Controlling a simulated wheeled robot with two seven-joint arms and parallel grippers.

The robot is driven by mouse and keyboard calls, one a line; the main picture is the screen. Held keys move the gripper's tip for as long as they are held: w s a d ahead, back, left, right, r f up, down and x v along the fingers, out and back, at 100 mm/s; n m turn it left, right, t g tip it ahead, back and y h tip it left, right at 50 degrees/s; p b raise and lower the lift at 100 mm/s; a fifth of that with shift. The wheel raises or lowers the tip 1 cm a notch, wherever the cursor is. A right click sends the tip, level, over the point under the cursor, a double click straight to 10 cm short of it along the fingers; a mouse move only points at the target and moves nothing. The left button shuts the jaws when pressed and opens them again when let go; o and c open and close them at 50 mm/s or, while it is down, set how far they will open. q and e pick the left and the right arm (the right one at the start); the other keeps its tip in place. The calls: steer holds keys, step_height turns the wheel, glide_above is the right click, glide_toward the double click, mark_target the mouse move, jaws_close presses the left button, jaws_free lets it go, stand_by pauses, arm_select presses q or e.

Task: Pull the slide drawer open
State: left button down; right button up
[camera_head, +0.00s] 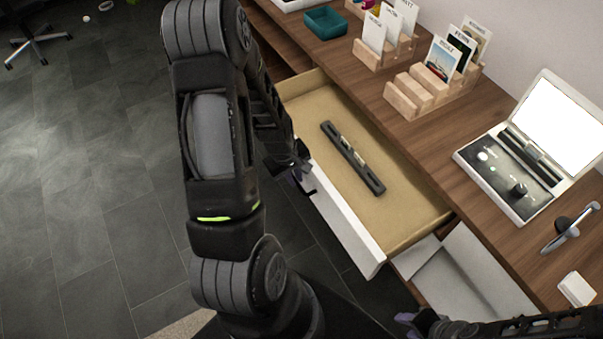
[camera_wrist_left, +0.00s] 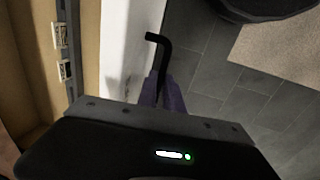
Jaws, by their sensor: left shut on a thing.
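The slide drawer (camera_head: 408,208) stands pulled out from under the wooden desk, with a tan inside and a white front. A long dark tray with small light pieces (camera_head: 352,158) lies in it. My left gripper (camera_head: 303,178) is at the outer face of the drawer front, shut on the black handle. In the left wrist view, the purple-grey fingers (camera_wrist_left: 163,92) are at the dark handle (camera_wrist_left: 158,42), beside the white drawer front (camera_wrist_left: 128,40). My right gripper (camera_head: 412,322) is low at the right, apart from the drawer; its jaw opening is unclear.
The desk top (camera_head: 420,150) holds wooden card stands (camera_head: 430,92), a teal tray (camera_head: 325,22) and an open white case (camera_head: 515,175). A white open compartment (camera_head: 465,275) is right of the drawer.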

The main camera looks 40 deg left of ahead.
arm_select(q)
steer(key=c, duration=1.5)
jaws_free()
steer(key=r, duration=0.2)
steer(key=s+r, duration=0.1)
steer(key=r, duration=0.4)
steer(key=shift+s+a+r, duration=0.2)
steer(key=shift+s+r, duration=0.05)
steer(key=shift+r, duration=0.1)
